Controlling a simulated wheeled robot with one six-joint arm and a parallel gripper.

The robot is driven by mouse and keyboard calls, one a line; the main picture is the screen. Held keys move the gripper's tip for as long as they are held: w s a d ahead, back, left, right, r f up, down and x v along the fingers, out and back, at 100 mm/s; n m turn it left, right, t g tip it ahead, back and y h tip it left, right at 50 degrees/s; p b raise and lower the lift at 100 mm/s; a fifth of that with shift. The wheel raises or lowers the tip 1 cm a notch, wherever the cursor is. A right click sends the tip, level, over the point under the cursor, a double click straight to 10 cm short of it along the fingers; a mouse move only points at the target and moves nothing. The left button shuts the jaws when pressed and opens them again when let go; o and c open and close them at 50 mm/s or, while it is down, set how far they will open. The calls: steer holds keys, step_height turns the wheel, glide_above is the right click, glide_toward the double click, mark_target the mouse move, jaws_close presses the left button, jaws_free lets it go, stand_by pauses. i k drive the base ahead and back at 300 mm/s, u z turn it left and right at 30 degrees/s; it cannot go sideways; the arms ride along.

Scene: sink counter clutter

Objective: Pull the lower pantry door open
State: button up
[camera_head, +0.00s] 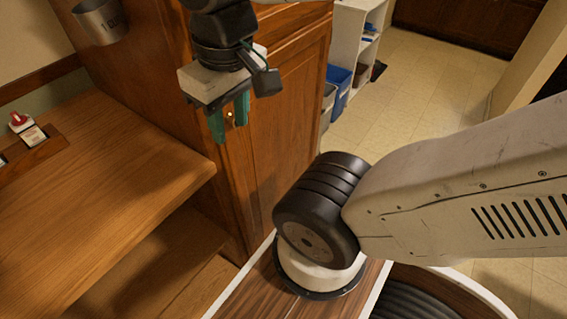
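The lower pantry door (287,115) is a brown wooden panel on the front of the tall cabinet and looks shut. A small bright brass knob (230,115) shows near the door's left edge. My gripper (230,122) points down in front of that edge, with two green fingers. The fingers are apart, and the knob shows in the gap between them in the picture. I cannot tell whether either finger touches the knob. My gripper's body hides part of the door's upper left.
A wooden counter (90,190) with a red-topped item (19,121) is at left. A metal cup-like holder (101,21) hangs on the cabinet side. White shelves (350,40) with a blue bin (339,84) stand beyond the door. Tiled floor (430,90) to the right is open.

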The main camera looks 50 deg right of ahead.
mark_target(261, 158)
steer(key=z, duration=0.75)
steer(key=k, duration=0.9)
steer(key=u, duration=1.3)
